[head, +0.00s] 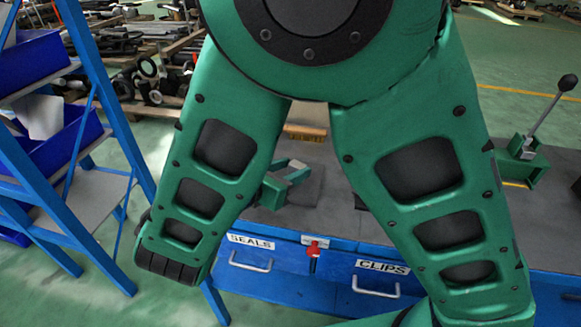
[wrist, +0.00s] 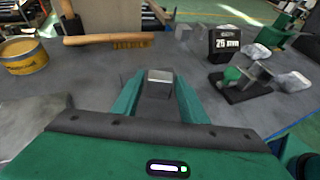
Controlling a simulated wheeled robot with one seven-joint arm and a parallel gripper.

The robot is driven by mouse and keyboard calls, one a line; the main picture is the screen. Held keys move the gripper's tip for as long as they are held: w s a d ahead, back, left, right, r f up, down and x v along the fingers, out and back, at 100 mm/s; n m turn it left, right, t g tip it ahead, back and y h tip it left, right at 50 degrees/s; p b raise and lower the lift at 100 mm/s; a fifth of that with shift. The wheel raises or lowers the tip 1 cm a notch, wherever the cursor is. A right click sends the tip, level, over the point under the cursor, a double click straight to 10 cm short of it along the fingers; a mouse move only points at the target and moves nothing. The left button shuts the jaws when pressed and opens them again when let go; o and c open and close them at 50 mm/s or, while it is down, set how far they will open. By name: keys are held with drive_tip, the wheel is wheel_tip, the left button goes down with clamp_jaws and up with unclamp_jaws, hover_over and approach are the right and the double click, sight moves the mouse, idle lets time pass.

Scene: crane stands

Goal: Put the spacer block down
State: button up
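The spacer block (wrist: 159,76), a small grey block with a bright metallic top, sits between the fingertips of my gripper (wrist: 159,88) in the wrist view. The green fingers lie close along its two sides and appear shut on it. In the head view my gripper (head: 292,172) is low over the grey bench top, beside a dark square patch. My own arm covers much of that view. The block's underside is hidden, so I cannot tell whether it touches the surface below.
On the bench (wrist: 80,75) are a wooden-handled brush (wrist: 130,41), a yellow tin (wrist: 24,56), a black 25 mm sign (wrist: 224,43) and a dark fixture with a green knob (wrist: 240,78). Blue shelving (head: 105,120) stands at left. Bare bench lies left of the gripper.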

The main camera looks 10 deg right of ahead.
drive_tip(key=shift+o, duration=0.5)
drive_tip(key=shift+s+a+r, duration=0.1)
drive_tip(key=shift+r, duration=0.05)
drive_tip(key=v, duration=1.1)
drive_tip(key=shift+s+a+r, duration=0.2)
drive_tip(key=shift+s, duration=0.05)
